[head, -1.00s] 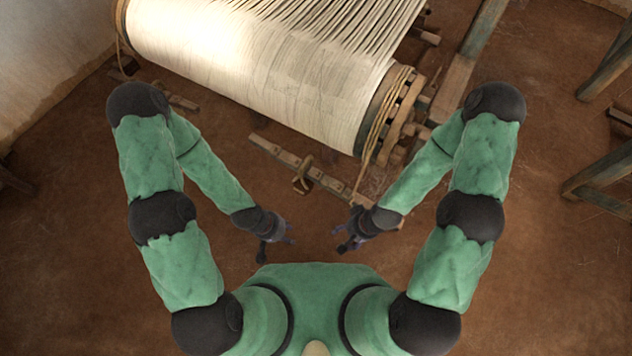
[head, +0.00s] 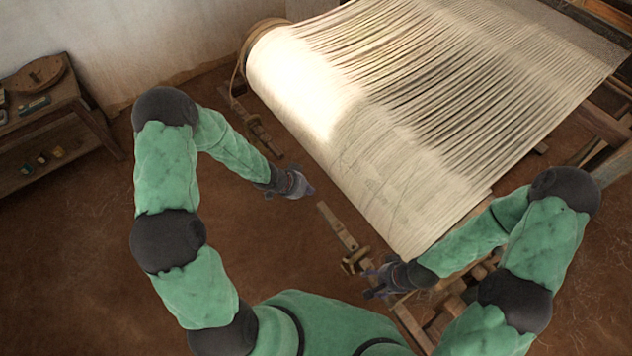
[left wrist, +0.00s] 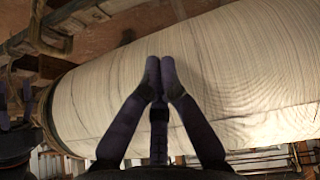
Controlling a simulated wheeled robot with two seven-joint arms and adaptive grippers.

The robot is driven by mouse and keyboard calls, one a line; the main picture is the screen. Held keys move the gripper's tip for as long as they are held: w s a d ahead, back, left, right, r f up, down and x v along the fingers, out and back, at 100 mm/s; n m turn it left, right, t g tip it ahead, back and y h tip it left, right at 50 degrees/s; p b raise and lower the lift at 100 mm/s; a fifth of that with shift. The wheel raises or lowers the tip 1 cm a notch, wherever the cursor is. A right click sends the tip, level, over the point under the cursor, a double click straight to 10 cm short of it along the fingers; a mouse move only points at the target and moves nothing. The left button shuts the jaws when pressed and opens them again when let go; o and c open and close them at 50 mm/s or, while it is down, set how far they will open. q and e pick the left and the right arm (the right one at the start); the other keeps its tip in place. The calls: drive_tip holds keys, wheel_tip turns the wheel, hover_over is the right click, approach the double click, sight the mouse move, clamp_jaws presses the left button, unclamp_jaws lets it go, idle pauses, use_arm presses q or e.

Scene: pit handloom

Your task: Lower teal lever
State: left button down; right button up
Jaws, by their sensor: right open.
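I cannot make out a teal lever in either view. The loom's warp roller (head: 345,130), wound with pale threads, lies across the upper middle of the head view. My left gripper (head: 303,187) is in the air left of the roller, with no object in it. In the left wrist view its fingers (left wrist: 160,72) come close together in front of the pale roller (left wrist: 250,70); whether they are open or shut is unclear. My right gripper (head: 372,287) is open and empty near the roller's lower end, partly overlapping the wooden parts there.
A notched wooden bar (head: 343,232) lies along the near side of the roller. A low wooden bench (head: 60,125) with small items, one of them dark teal, stands by the wall at left. The brown floor (head: 90,250) at lower left is clear.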

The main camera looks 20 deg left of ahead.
use_arm(q)
drive_tip(key=b, duration=0.4)
hover_over(319, 202)
drive_tip(key=f, duration=0.5)
drive_tip(key=w+f, duration=0.1)
drive_tip(key=f, duration=0.2)
drive_tip(key=shift+d, duration=0.25)
drive_tip(key=shift+s+a+f+b, duration=0.1)
drive_tip(key=shift+s+f+b, duration=0.1)
drive_tip(key=shift+f, duration=0.4)
drive_tip(key=shift+s+a+f+b, duration=0.1)
drive_tip(key=shift+f+b, duration=0.05)
drive_tip(key=shift+f, duration=0.4)
drive_tip(key=shift+s+f, duration=0.1)
drive_tip(key=shift+f, duration=0.55)
drive_tip(key=shift+f, duration=0.1)
